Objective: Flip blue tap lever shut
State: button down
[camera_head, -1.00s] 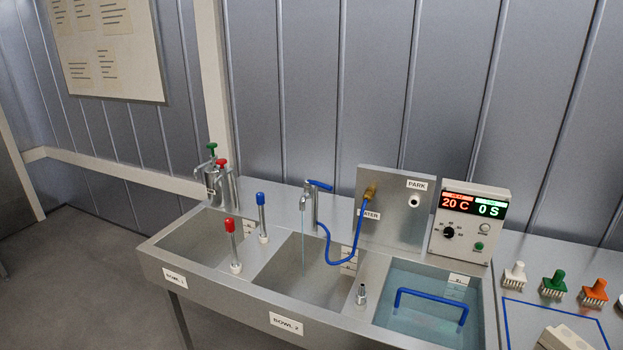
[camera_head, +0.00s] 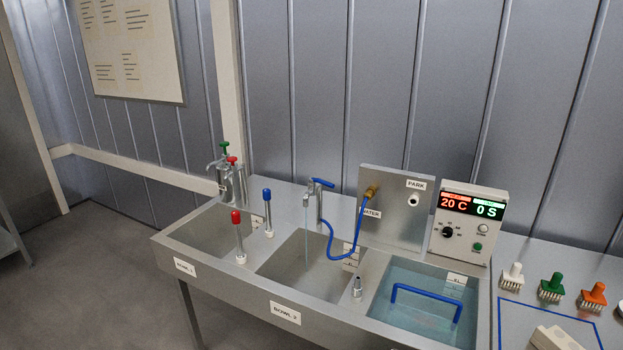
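The tap (camera_head: 319,204) stands behind the middle bowl, labelled BOWL 2. Its blue lever (camera_head: 323,183) sits on top and points to the right. A thin stream of water (camera_head: 307,245) runs from the spout into the middle bowl (camera_head: 283,268). My gripper does not show in the head view.
A blue hose (camera_head: 350,240) loops from near the tap to a brass fitting on the panel (camera_head: 393,225). Red (camera_head: 237,228) and blue (camera_head: 267,208) capped posts stand left of the tap. The right basin (camera_head: 425,325) holds water and a blue handle. Brushes stand at the right.

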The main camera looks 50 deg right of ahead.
aim_at(325, 183)
jog(key=u, duration=0.4)
jog(key=k, duration=1.35)
jog(key=z, duration=1)
jog(key=i, duration=1.65)
jog(key=u, duration=0.4)
